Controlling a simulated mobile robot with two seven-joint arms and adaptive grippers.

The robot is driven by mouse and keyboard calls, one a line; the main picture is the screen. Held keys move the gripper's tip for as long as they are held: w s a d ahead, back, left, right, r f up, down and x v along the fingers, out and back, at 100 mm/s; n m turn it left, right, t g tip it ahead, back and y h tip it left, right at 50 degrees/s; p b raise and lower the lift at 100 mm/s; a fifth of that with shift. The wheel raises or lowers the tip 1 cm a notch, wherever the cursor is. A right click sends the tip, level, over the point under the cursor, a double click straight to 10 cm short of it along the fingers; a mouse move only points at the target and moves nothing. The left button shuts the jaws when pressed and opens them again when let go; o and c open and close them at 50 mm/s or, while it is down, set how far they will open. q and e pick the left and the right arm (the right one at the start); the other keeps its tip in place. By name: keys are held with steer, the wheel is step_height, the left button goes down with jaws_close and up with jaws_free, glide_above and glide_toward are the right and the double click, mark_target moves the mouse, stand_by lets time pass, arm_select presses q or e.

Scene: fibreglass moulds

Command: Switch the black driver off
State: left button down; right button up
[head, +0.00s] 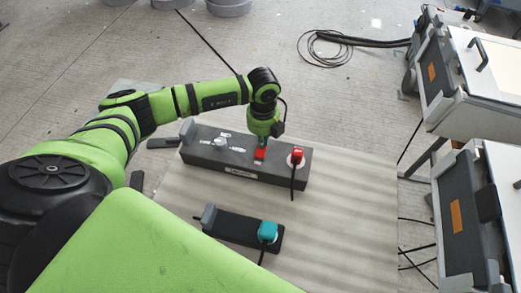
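The black driver (230,168) is a long dark box with white markings on top and a label on its front side. It lies on a pale table board. A red switch (260,154) sits on its top, right of the middle, and a grey knob (220,143) stands left of it. A red plug with a white ring (297,155) is at its right end, with a black cable. My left gripper (262,144) points down right at the red switch. Its fingers are small and mostly hidden; I cannot tell whether they touch the switch. My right gripper is out of view.
A dark bar with a grey upright piece (208,214) and a teal plug (267,231) lies in front of the driver. The board (345,215) is clear to the right. Grey-white cabinets (465,85) stand at the right. A coiled black cable (325,45) lies on the floor behind.

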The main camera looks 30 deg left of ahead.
arm_select(q)
steer(key=shift+r+p, duration=2.85)
steer(key=shift+r, duration=0.7)
steer(key=shift+s+f, duration=0.1)
steer(key=shift+s, duration=0.05)
